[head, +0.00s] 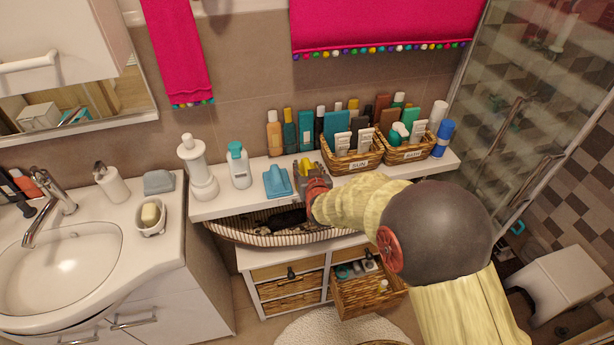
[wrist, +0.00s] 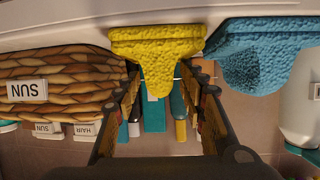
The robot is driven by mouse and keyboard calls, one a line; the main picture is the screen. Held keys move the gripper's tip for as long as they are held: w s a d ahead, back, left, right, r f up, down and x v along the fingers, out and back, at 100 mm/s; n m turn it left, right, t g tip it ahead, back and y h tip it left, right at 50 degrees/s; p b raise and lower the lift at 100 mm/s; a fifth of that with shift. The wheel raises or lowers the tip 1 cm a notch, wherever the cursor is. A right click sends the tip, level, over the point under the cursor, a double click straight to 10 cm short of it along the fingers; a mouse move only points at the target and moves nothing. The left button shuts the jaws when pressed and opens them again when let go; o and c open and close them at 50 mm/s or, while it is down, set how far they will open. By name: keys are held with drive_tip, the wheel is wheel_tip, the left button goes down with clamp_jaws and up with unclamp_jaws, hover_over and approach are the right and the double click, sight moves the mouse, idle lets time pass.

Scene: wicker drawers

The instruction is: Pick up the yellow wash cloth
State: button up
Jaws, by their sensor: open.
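The yellow wash cloth (wrist: 158,48) lies folded on the white shelf, its lower part draped toward my gripper in the upside-down wrist view. In the head view only a small yellow bit (head: 307,166) shows; my gripper hides the rest. My gripper (wrist: 160,76) is open, with one finger on each side of the cloth's hanging part. I cannot tell whether the fingers touch it. In the head view my gripper (head: 309,180) is over the shelf, between the blue cloth and the SUN basket.
A blue wash cloth (head: 277,183) lies close beside on the shelf (head: 230,204). The SUN basket (head: 347,164) stands on the other side. Several bottles (head: 289,130) stand behind. A striped basket (head: 250,232) is below, and a wicker drawer (head: 368,297) is pulled out.

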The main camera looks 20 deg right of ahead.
clamp_jaws()
idle(0.5)
